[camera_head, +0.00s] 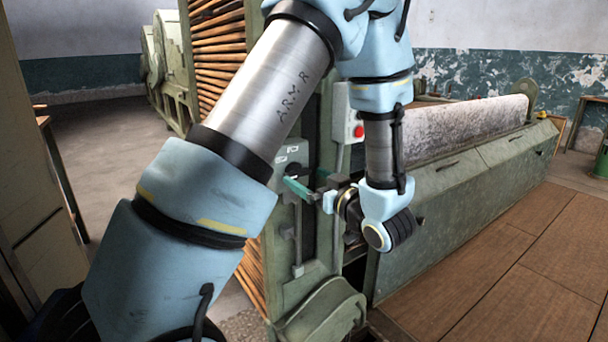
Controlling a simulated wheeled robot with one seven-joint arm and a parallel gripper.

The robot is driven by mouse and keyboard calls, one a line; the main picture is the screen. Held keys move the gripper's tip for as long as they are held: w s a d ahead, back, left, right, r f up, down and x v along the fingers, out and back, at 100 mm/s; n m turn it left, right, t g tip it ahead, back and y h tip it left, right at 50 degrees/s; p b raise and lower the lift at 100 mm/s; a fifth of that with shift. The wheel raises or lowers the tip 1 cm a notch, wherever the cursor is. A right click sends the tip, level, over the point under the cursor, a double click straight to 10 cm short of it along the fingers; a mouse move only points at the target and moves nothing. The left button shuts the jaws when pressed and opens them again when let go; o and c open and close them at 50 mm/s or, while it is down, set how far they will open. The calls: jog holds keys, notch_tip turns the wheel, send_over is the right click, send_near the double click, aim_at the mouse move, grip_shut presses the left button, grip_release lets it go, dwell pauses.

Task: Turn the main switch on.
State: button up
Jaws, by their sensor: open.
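A grey switch box (292,154) with small white labels is mounted on the green machine post, left of centre; I take it to be the main switch. Its handle is small and partly hidden, so I cannot tell which way it is set. My gripper (297,187) is at the lower front of this box, coming in from the right, with greenish fingers pointing left. It is open. I cannot tell whether a finger touches the switch.
A pale box with a red button (358,131) is on the post just right of the switch box. A long green machine (450,205) with a speckled roller (465,128) extends right. Stacked wooden rods (217,50) stand behind my arm. The brown floor boards (500,275) are clear.

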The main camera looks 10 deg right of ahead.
aim_at(297, 173)
jog(key=shift+x, duration=1.1)
jog(key=c, duration=1.1)
